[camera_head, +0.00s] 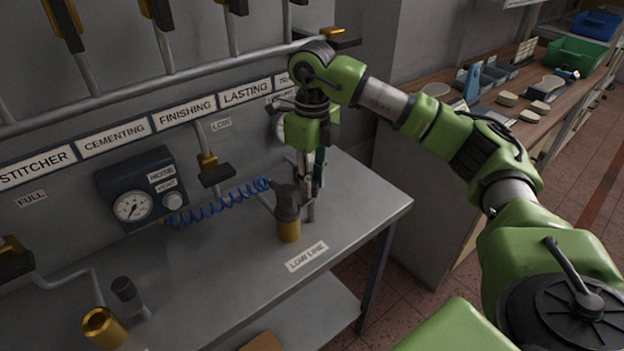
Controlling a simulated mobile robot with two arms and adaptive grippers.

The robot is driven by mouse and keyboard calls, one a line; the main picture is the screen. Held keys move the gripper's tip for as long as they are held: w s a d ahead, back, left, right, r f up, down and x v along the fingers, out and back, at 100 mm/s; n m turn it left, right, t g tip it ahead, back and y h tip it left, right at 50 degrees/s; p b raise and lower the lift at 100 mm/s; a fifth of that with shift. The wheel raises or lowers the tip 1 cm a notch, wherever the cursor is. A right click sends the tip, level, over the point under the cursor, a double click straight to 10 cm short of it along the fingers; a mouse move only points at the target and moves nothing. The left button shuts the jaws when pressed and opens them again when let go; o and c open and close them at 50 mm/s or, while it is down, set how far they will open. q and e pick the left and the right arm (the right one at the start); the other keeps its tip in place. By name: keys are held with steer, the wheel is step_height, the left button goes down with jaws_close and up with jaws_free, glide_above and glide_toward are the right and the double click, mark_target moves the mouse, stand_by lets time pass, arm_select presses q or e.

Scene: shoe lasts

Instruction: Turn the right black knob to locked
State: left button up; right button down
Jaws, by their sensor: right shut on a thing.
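The right black knob (286,199) is the dark top of an upright fitting with a brass lower part (289,232), on the grey bench behind the "LOW LINE" label. My right gripper (309,193) comes down from above at the knob's right side and is shut on it. The fingers are small and partly hidden, so the exact contact and the knob's turn position cannot be made out. No locked mark is readable. My left gripper is not in view.
A gauge box (143,194) with a blue coiled hose (221,206) is close left. Pipes with valves and labels run along the wall. A dark-capped cylinder (127,293) and brass cup (104,327) are at the front left. The bench (215,275) between is clear.

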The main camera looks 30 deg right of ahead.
steer(key=shift+m, duration=0.5)
steer(key=c, duration=1.8)
jaws_free()
steer(key=shift+o, duration=0.2)
